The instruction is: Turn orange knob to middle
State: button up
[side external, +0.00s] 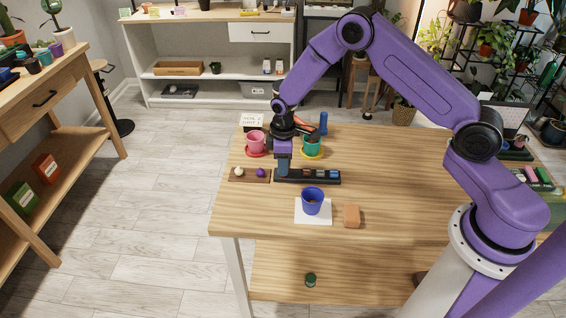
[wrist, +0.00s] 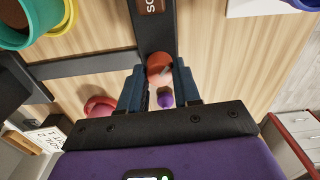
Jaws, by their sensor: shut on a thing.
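The orange knob (wrist: 158,67) is round with a pale mark on its face, and shows in the wrist view at the near end of a dark strip (wrist: 147,38). My gripper (wrist: 158,80) has one finger on each side of it and is shut on it. In the side view my gripper (side external: 281,177) points straight down at the left end of the dark strip (side external: 336,180) and hides the knob. The strip carries several small coloured labels. Lettering on one is cut off in the wrist view. I cannot tell the knob's setting.
A wooden board (side external: 235,178) with a white ball and a purple ball (side external: 261,172) lies just left. A pink pot (side external: 255,142) and green pot (side external: 312,145) stand behind. A blue pot (side external: 313,202) on white paper and a brown block (side external: 351,215) are in front.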

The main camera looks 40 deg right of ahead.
jog(key=m, duration=0.9)
jog(key=shift+m, duration=0.3)
dwell(0.4)
jog(key=o, duration=1.1)
jog(key=shift+c, duration=0.2)
notch_tip(320, 180, up, 18)
jog(key=shift+f, duration=0.25)
